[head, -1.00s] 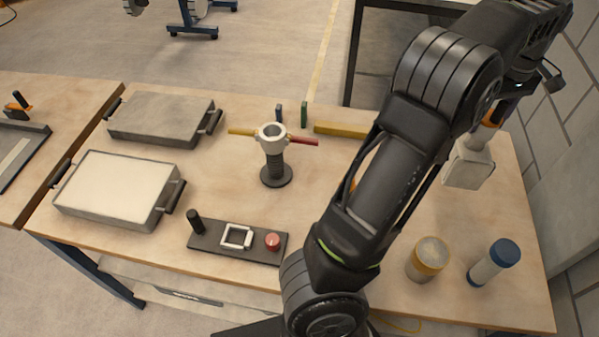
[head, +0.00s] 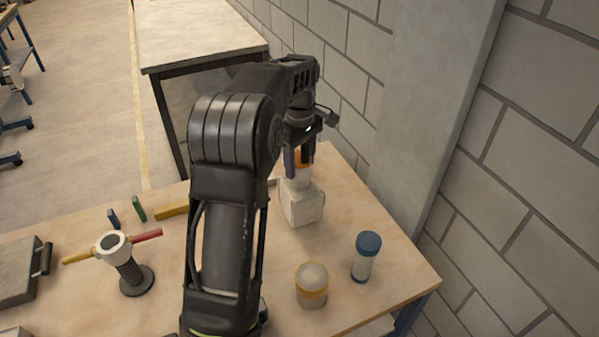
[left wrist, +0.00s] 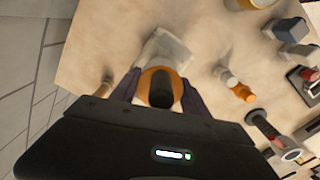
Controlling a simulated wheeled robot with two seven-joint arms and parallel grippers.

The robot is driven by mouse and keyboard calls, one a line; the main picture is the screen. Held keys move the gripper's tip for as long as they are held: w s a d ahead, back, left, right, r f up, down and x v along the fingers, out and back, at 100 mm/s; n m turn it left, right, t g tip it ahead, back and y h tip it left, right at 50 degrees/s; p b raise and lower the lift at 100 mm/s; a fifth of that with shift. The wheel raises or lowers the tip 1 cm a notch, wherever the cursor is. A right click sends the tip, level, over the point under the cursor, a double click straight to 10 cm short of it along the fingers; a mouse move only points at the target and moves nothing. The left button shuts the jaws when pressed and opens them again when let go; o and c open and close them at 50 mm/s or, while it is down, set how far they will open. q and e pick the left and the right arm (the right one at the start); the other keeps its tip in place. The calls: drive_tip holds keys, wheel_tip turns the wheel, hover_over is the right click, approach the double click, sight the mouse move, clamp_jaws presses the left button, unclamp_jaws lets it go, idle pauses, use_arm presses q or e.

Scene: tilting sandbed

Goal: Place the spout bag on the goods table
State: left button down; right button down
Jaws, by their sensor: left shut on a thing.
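The spout bag is a pale, boxy bag (head: 302,207) with an orange cap, on or just above the right end of the wooden table (head: 390,295). I cannot tell if its base touches the wood. My left gripper (head: 298,163) is above it, with its fingers shut around the capped spout. In the left wrist view the bag (left wrist: 168,48) reaches out beyond the orange and dark cap, between the fingers (left wrist: 158,90). Another table (head: 200,38) with a pale, bare top stands behind. Neither table shows a label. My right gripper is not in view.
A jar with a yellow band (head: 312,285) and a blue-capped bottle (head: 366,258) stand in front of the bag. A ribbed stand with coloured handles (head: 128,270) is at the left. A block wall (head: 520,200) rises close on the right.

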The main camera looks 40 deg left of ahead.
use_arm(q)
wheel_tip(320, 180, down, 3)
drive_tip(key=shift+r+p, duration=0.1)
drive_tip(key=shift+p, duration=0.25)
drive_tip(key=shift+f, duration=0.5)
drive_tip(key=c, duration=0.6)
unclamp_jaws()
drive_tip(key=shift+o, duration=0.2)
wheel_tip(320, 180, up, 9)
drive_tip(key=shift+f+b, duration=0.2)
drive_tip(key=shift+b, duration=0.3)
wheel_tip(320, 180, up, 4)
drive_tip(key=shift+f+p, duration=0.15)
drive_tip(key=shift+p, duration=0.8)
